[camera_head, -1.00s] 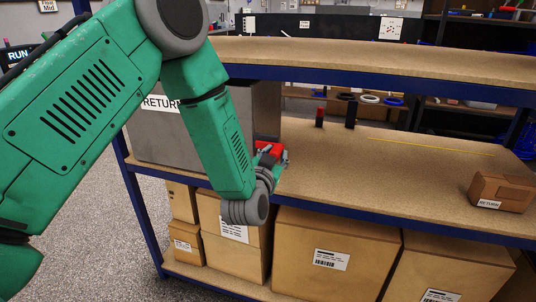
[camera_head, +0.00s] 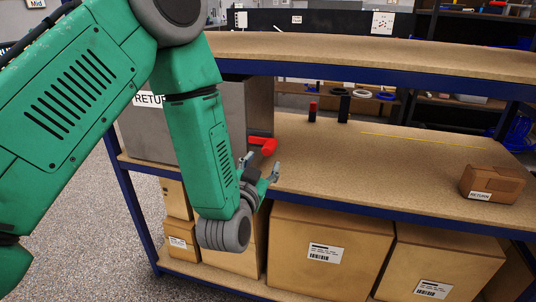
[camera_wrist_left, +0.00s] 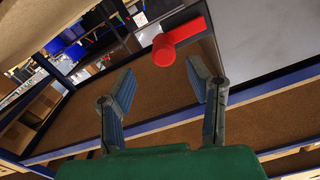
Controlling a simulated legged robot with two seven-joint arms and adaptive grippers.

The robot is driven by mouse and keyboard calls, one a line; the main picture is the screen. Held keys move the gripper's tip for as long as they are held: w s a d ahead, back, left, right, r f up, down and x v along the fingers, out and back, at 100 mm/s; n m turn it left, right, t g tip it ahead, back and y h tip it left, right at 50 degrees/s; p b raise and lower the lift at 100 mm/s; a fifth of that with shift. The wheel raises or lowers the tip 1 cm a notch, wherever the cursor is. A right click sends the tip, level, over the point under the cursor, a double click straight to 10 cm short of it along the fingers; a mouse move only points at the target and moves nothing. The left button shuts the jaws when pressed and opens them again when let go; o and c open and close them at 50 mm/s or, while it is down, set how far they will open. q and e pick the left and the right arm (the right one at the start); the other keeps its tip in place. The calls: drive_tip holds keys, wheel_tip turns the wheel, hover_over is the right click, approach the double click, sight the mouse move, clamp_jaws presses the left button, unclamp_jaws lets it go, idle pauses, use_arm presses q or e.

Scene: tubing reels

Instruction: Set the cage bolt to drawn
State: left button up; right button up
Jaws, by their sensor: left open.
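The red bolt handle (camera_head: 264,145) sticks out from the right side of a grey metal box (camera_head: 185,130) on the middle shelf. In the left wrist view the red handle (camera_wrist_left: 178,37) is an L-shaped bar with a round knob, against the grey face. My left gripper (camera_head: 261,168) is open and empty, just in front of and below the handle. In the left wrist view its fingers (camera_wrist_left: 160,76) stand apart, with the handle beyond their tips and not touched. The bolt's inner end is not visible. My right gripper is not in view.
The shelf board (camera_head: 370,170) is mostly clear to the right. A small cardboard box (camera_head: 492,184) lies at its right end. Two dark cylinders stand at the back, one with a red top (camera_head: 313,111). Larger cartons (camera_head: 318,250) fill the shelf below. An upper shelf (camera_head: 380,57) hangs above.

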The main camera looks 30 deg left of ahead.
use_arm(q)
drive_tip(key=v, duration=0.5)
drive_tip(key=shift+w+d, duration=0.1)
drive_tip(key=shift+d, duration=0.2)
drive_tip(key=shift+a, duration=0.15)
drive_tip(key=shift+f, duration=0.1)
drive_tip(key=s+d+f+g+h, duration=0.15)
drive_tip(key=s+f+g, duration=0.3)
drive_tip(key=f, duration=0.55)
drive_tip(key=s+d+f+g+h, duration=0.15)
drive_tip(key=s+f+g, duration=0.35)
drive_tip(key=f, duration=0.5)
drive_tip(key=s+a+f+g, duration=0.1)
drive_tip(key=s+f+g, duration=0.2)
drive_tip(key=s, duration=0.6)
drive_tip(key=s+a+f+g+h, duration=0.1)
drive_tip(key=s+f+g, duration=0.3)
drive_tip(key=s, duration=0.6)
wheel_tip(320, 180, down, 3)
drive_tip(key=shift+r, duration=0.15)
